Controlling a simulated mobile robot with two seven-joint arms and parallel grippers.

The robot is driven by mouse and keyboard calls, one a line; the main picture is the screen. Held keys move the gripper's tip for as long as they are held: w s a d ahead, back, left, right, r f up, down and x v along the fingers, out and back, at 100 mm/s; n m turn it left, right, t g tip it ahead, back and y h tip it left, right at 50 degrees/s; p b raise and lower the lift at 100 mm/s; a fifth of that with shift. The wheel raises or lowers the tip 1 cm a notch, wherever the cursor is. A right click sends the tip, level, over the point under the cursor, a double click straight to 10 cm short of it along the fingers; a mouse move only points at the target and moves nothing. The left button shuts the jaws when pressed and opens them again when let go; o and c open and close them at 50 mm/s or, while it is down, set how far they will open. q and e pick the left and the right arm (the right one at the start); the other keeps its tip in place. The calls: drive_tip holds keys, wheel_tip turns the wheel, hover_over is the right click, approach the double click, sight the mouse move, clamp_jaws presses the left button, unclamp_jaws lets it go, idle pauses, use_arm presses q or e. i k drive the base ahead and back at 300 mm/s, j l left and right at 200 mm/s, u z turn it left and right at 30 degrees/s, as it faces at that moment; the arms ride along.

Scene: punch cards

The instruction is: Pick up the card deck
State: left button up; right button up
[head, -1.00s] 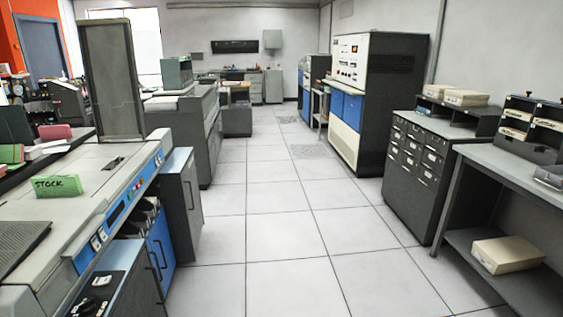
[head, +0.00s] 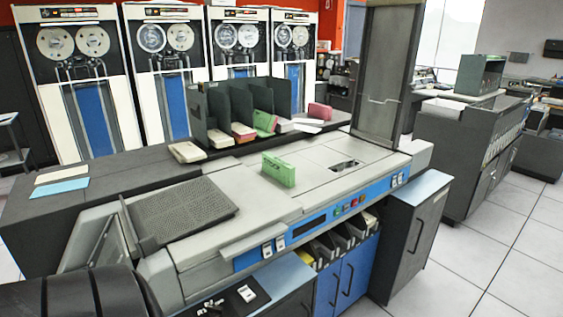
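A green card deck (head: 278,170) stands upright on the flat light-grey top of the card machine (head: 225,190), near the middle of the head view. Its label is not readable from this angle. A second green deck (head: 264,122) and a pink deck (head: 319,112) are farther back, at the dark upright rack (head: 220,105). Neither of my grippers is in view.
A dark ribbed tray (head: 180,208) lies left of the green deck. A tall grey panel (head: 388,75) rises at the machine's back right. Tape cabinets (head: 75,85) line the back. Open tiled floor (head: 500,250) is at the right.

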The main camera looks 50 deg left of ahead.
sight(283, 171)
drive_tip(key=i+u, duration=0.3)
drive_tip(key=i, duration=0.45)
drive_tip(key=i+l+u, duration=0.3)
drive_tip(key=i, duration=0.4)
drive_tip(key=i+j+z, duration=0.1)
drive_tip(key=i, duration=0.35)
drive_tip(key=i+j, duration=0.35)
drive_tip(key=i+z, duration=0.1)
drive_tip(key=z, duration=8.65)
